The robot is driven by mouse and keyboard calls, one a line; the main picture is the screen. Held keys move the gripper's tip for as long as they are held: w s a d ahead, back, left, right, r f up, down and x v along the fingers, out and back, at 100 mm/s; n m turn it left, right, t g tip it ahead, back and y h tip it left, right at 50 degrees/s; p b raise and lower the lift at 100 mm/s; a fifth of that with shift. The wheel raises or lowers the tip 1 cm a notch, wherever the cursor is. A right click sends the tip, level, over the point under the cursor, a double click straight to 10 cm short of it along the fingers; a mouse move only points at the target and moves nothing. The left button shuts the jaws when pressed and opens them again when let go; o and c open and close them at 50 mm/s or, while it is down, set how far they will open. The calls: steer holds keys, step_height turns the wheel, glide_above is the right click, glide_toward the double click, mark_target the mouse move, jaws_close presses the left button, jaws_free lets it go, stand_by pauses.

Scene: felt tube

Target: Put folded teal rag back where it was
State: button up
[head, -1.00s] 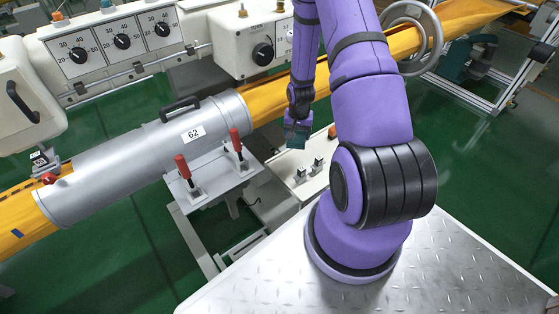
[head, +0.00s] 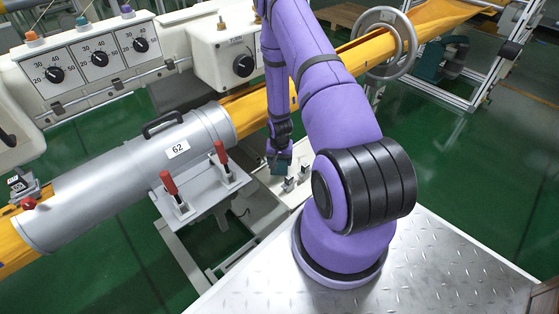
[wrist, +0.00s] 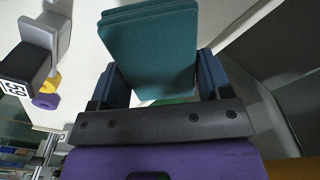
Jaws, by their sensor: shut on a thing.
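The folded teal rag (wrist: 150,52) is in my gripper (wrist: 158,88), between the two blue-grey fingers in the wrist view. It looks like a flat rectangular stack of several layers. In the head view my gripper (head: 279,160) points down beside the white control box, and the rag (head: 278,169) shows as a small dark teal patch at its tips. I cannot tell whether the rag touches the box top.
A white box top (head: 297,185) with small switches lies just below my gripper. The grey cylinder marked 62 (head: 130,175) on the yellow tube and red-handled clamps (head: 170,183) stand to the left. A handwheel (head: 385,44) is at upper right.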

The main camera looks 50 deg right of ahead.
steer(key=shift+f, duration=0.55)
steer(key=o, duration=1)
steer(key=shift+o, duration=0.2)
